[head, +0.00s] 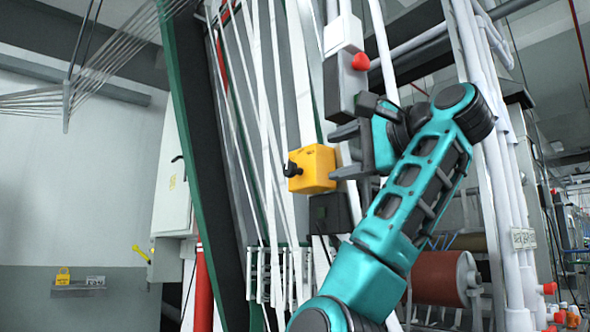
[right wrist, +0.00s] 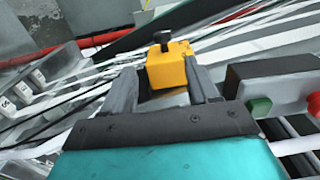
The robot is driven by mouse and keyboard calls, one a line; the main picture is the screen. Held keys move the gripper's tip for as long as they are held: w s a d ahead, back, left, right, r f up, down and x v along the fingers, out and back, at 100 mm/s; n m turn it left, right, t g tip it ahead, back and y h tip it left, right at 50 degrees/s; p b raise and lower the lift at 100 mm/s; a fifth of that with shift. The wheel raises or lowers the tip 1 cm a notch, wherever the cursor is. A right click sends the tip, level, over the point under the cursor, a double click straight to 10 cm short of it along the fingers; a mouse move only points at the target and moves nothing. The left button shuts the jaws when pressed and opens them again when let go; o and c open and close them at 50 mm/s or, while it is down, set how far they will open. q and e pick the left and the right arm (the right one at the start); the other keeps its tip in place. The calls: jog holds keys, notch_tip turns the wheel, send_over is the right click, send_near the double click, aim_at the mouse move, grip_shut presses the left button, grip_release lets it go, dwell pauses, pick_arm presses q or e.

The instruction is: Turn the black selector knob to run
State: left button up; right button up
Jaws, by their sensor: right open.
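The black selector knob (head: 292,170) sticks out of the left face of a yellow box (head: 318,166) on the machine's frame. In the right wrist view the knob (right wrist: 163,41) stands on the far side of the yellow box (right wrist: 168,70). I cannot read any position marks. My right gripper (head: 334,154) is open at the right of the box, its fingers pointing at it. In the right wrist view the box shows ahead between the fingertips of the gripper (right wrist: 160,72); I cannot tell whether they touch it. The knob is beyond the fingers. My left gripper is not in view.
A grey button box with a red button (head: 361,62) sits just above my right gripper. The right wrist view shows a green button (right wrist: 260,106) beside the gripper. White webbing strands (head: 273,130) run close behind the yellow box.

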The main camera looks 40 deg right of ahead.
aim_at(295, 168)
jog(key=w+p, duration=0.1)
jog(key=w, duration=0.3)
jog(key=w+p, duration=0.1)
jog(key=w, duration=0.3)
jog(key=w+a+p, duration=0.1)
jog(key=w, duration=0.3)
jog(key=shift+w+r, duration=0.2)
jog(key=shift+w, duration=0.1)
jog(key=shift+c, duration=0.2)
